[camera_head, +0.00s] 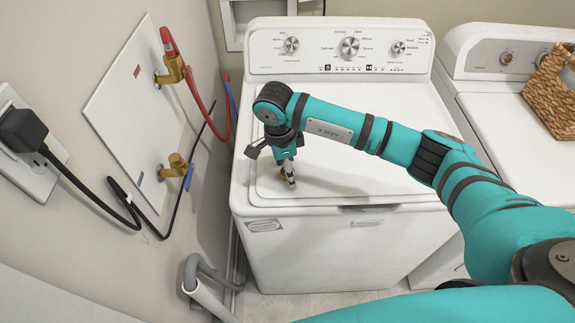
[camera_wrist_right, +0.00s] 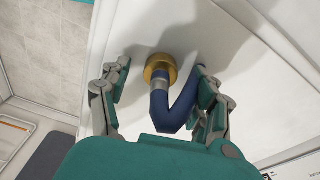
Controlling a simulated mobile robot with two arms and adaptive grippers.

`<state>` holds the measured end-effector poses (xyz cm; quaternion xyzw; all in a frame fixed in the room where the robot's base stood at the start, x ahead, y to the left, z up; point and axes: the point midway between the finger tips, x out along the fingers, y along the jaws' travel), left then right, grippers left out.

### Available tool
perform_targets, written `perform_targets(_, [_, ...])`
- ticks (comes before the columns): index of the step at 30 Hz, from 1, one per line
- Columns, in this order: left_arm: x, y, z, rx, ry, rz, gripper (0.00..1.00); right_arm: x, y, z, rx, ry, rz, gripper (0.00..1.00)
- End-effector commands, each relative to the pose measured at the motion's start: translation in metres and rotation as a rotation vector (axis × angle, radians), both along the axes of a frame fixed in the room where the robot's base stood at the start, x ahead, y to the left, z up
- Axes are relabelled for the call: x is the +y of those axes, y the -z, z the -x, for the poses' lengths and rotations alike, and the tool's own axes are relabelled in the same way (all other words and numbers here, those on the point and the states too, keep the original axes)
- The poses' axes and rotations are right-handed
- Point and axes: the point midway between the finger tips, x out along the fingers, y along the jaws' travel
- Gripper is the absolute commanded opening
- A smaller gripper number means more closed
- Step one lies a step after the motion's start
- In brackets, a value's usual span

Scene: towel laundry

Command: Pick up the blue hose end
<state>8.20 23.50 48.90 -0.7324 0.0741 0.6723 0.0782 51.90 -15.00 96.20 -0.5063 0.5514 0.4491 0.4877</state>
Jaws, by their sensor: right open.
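In the right wrist view, the blue hose (camera_wrist_right: 160,108) has a metal collar against a round brass fitting (camera_wrist_right: 160,66) and bends sharply back up to the right. My right gripper (camera_head: 271,166) is open, above the left part of the washer lid in the head view, right of the valve. In the wrist view its open fingers (camera_wrist_right: 163,84) stand on either side of the hose, the right one near its bent part. My left gripper is not in view.
The white washer (camera_head: 345,245) stands below my right arm. A red hose (camera_head: 212,108) hangs from the upper brass valve (camera_head: 175,70). A black plug (camera_head: 22,130) and cord are at the left wall. A grey drain hose (camera_head: 205,272) stands beside the washer. A wicker basket (camera_head: 548,92) is far right.

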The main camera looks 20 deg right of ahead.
Motion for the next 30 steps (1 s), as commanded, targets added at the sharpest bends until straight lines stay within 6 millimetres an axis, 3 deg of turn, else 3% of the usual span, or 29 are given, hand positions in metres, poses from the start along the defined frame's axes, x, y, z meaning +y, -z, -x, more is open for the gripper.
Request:
perform_targets(8, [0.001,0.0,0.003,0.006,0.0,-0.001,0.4,0.0,0.003,0.0,-0.002,-0.001,-0.001,0.59])
perform_targets(21, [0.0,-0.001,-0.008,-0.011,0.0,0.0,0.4,0.0,0.003,0.0,-0.001,0.0,-0.001,0.02])
perform_targets(30, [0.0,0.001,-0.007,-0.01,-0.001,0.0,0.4,0.0,0.001,-0.001,-0.002,0.0,-0.001,0.02])
